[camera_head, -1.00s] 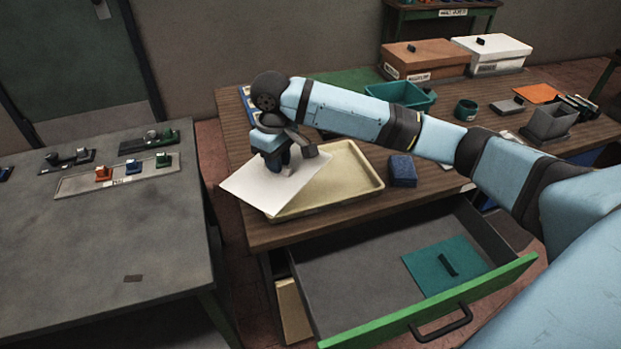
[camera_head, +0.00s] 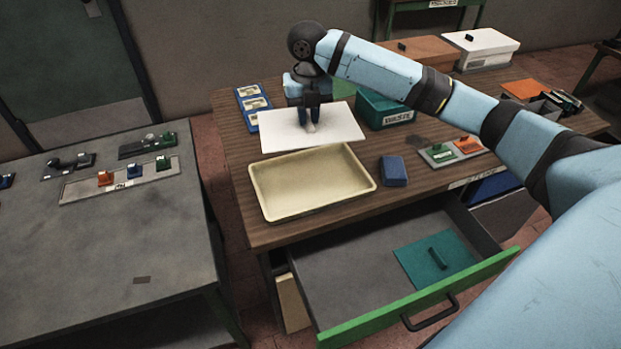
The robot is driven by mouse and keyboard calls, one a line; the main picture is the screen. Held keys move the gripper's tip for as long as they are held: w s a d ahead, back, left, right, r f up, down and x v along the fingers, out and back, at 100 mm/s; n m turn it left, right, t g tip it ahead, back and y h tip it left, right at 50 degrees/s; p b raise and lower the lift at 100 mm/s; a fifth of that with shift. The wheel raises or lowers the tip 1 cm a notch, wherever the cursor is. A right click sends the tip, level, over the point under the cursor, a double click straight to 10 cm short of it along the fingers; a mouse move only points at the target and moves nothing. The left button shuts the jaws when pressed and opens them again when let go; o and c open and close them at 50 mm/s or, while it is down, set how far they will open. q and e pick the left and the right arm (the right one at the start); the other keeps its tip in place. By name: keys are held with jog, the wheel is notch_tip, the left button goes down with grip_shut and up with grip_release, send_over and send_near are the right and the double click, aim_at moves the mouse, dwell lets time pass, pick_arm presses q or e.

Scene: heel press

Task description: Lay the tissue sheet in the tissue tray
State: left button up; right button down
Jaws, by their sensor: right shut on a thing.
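The white tissue sheet (camera_head: 340,128) is held flat by my right gripper (camera_head: 309,126), which is shut on it near its middle. The sheet is behind the cream tissue tray (camera_head: 262,205), close to its far rim; I cannot tell whether it touches the table or hovers. The tray lies on the wooden table and its inside looks empty. My left gripper is out of view.
A blue block (camera_head: 393,171) sits right of the tray, and a green waste bin (camera_head: 385,112) stands behind it. Blue-framed cards (camera_head: 251,103) lie at the table's left edge. An open drawer (camera_head: 345,283) with a green front juts out below the table.

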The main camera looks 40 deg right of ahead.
jog(key=shift+d+r+n, duration=0.2)
jog(key=shift+d+n, duration=0.1)
jog(key=shift+n, duration=0.5)
jog(key=p, duration=0.1)
send_over(311, 183)
notch_tip(311, 183, down, 15)
jog(key=shift+r, duration=0.2)
jog(key=shift+w+f, duration=0.1)
jog(key=shift+f, duration=2.5)
jog(key=c, duration=1.1)
grip_release()
notch_tip(311, 183, up, 12)
jog(key=shift+r, duration=0.1)
